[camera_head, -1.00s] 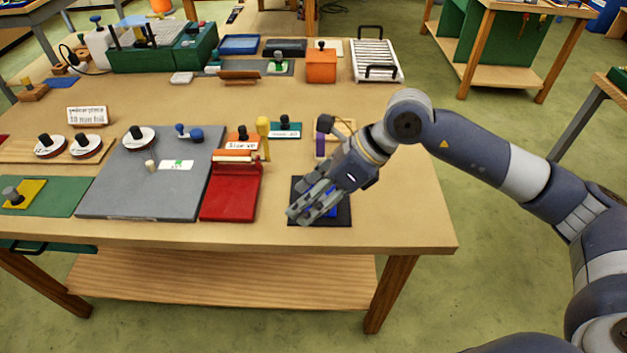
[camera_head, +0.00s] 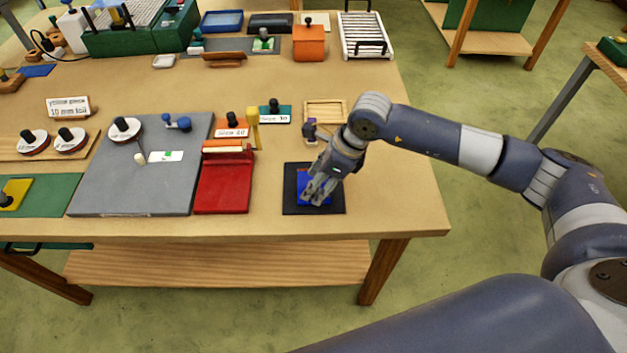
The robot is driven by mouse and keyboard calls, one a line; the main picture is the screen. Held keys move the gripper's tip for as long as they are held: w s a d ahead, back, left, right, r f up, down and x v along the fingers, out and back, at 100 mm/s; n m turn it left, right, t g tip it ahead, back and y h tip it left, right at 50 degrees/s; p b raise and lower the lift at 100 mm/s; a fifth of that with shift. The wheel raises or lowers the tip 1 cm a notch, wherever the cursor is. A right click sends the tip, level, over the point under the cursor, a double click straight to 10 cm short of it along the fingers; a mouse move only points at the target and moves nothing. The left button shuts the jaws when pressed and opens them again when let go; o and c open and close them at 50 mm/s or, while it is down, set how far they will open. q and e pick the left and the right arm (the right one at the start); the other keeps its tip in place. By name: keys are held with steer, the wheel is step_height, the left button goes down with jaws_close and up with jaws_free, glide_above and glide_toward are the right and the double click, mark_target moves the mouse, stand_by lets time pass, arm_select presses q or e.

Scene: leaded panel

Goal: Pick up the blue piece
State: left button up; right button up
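The blue piece (camera_head: 326,201) lies on a small black mat (camera_head: 292,205) near the front right corner of the table. My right gripper (camera_head: 314,196) comes in from the right and points down over the blue piece, covering part of it. Its fingers are at or just above the piece. I cannot tell whether they touch it or how far apart they are. My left gripper is not in view.
A red tray (camera_head: 223,190) and a large grey board (camera_head: 135,185) lie left of the mat. A small wooden frame (camera_head: 325,111) and a purple-topped block (camera_head: 311,129) stand behind it. The tabletop right of the mat is bare.

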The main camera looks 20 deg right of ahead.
steer(key=shift+w+a+f, duration=0.1)
steer(key=shift+a+f, duration=0.15)
steer(key=shift+f, duration=0.25)
steer(key=shift+w+a+f, duration=0.1)
steer(key=shift+f, duration=0.3)
steer(key=shift+c, duration=0.5)
steer(key=c, duration=1)
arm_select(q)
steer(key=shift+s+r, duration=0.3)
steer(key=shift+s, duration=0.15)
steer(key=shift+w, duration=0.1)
